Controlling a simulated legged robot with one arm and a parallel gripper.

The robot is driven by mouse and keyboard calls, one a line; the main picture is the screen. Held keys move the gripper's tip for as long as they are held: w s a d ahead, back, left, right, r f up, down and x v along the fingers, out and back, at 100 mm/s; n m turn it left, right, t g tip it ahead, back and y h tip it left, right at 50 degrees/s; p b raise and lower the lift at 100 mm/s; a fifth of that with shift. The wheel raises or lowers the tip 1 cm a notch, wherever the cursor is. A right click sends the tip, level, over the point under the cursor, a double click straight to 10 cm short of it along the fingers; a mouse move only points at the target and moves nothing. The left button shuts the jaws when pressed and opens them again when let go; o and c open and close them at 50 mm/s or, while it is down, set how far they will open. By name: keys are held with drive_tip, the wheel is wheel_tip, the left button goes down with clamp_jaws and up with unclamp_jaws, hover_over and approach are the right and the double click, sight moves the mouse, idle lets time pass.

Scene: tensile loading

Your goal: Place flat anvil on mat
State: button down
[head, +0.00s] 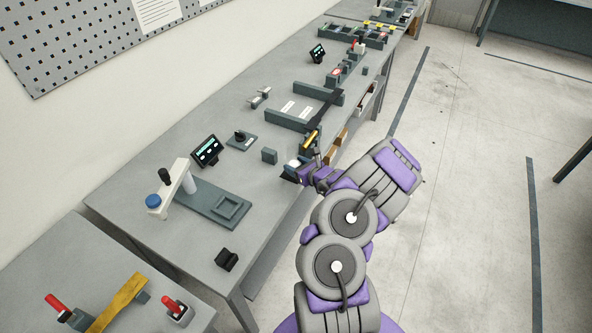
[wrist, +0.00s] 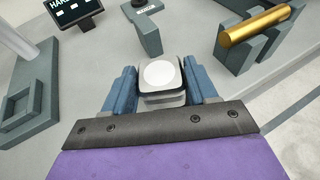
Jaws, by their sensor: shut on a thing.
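A grey block with rounded corners and a pale round face on top, which looks like the flat anvil (wrist: 158,75), sits between the two blue fingers of my gripper (wrist: 160,88). My gripper is shut on it, with a finger on each side. In the head view my gripper (head: 293,170) is at the front edge of the long grey bench, and it largely hides the block. A dark patch shows beside the gripper; I cannot tell whether it is the mat. I cannot tell whether the block touches the bench.
A hardness tester stand (head: 183,188) with a grey base is to the left, with a small screen (head: 206,151) behind it. A dark pad with a black knob (head: 240,135) and a small grey block (head: 269,155) lie behind the gripper. A brass bar (wrist: 256,26) on grey supports is close right.

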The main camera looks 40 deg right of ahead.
drive_tip(key=shift+w+d+f, duration=0.15)
drive_tip(key=shift+w+d, duration=0.4)
drive_tip(key=shift+w, duration=0.3)
drive_tip(key=shift+f+b, duration=0.4)
drive_tip(key=shift+f, duration=1.3)
drive_tip(key=shift+c, duration=1.6)
unclamp_jaws()
drive_tip(key=shift+s, duration=0.1)
